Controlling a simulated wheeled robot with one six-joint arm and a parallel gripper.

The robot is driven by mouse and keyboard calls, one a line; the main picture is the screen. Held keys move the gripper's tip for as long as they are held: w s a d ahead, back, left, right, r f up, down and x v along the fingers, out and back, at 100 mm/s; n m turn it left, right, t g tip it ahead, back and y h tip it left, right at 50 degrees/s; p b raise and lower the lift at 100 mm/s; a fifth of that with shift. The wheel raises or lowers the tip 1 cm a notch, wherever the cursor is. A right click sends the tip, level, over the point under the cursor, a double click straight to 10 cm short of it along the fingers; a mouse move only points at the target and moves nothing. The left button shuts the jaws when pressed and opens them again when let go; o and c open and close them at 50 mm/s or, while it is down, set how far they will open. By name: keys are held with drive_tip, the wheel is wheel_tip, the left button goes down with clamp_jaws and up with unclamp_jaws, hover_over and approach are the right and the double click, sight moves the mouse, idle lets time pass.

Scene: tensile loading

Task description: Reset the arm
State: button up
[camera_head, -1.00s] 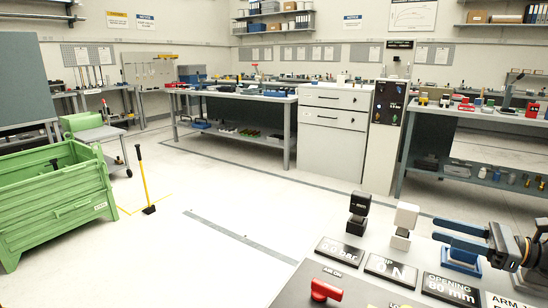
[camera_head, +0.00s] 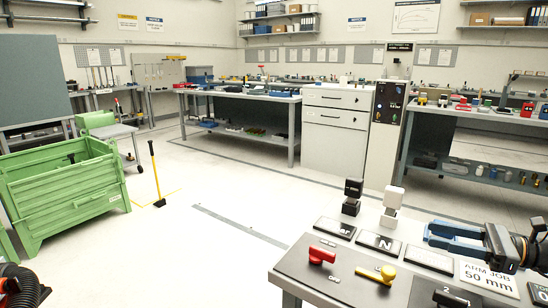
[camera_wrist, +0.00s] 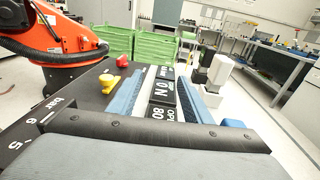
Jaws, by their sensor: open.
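My gripper (camera_head: 432,236) has two blue fingers. It is open and level over the control bench (camera_head: 292,280), to the right of a white block on a stand (camera_head: 393,198). In the wrist view the fingers (camera_wrist: 166,72) are apart, with nothing held between them. Below the gap are black display plates (camera_wrist: 160,88). My orange arm part (camera_wrist: 65,35) shows at the left there.
A black block on a stand (camera_head: 352,196) is beside the white one. The bench carries a red knob (camera_head: 321,256) and a yellow knob (camera_head: 376,274). A green crate (camera_head: 65,190) stands at the left. The floor (camera_head: 200,260) between is mostly clear.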

drive_tip(key=a+n+g, duration=0.1)
drive_tip(key=a, duration=0.1)
drive_tip(key=s+a+n+g, duration=0.1)
drive_tip(key=a, duration=0.2)
drive_tip(key=s+a+n+g+p, duration=0.1)
drive_tip(key=a+g, duration=0.1)
drive_tip(key=shift+a+r+h, duration=0.1)
drive_tip(key=shift+a+h, duration=0.2)
drive_tip(key=shift+a, duration=0.05)
drive_tip(key=s+a+n+g+h, duration=0.1)
drive_tip(key=a, duration=0.1)
drive_tip(key=s+a+n+g+p, duration=0.1)
drive_tip(key=s+a+g, duration=0.1)
drive_tip(key=a, duration=0.1)
drive_tip(key=s+a+n+g+h, duration=0.1)
drive_tip(key=a+n, duration=0.1)
drive_tip(key=shift+s+a+h, duration=0.2)
drive_tip(key=shift+a+h, duration=0.1)
drive_tip(key=shift+a, duration=0.05)
drive_tip(key=s+a+r+n+h+p, duration=0.1)
drive_tip(key=s+a+n+h+p, duration=0.1)
drive_tip(key=s+n+h, duration=0.3)
drive_tip(key=s+a+r+n+h+p, duration=0.2)
drive_tip(key=s+a+n+h, duration=0.3)
drive_tip(key=n, duration=0.6)
drive_tip(key=shift+s+n+g+h+p, duration=0.35)
drive_tip(key=shift+s+h+p, duration=0.2)
drive_tip(key=shift+h, duration=0.25)
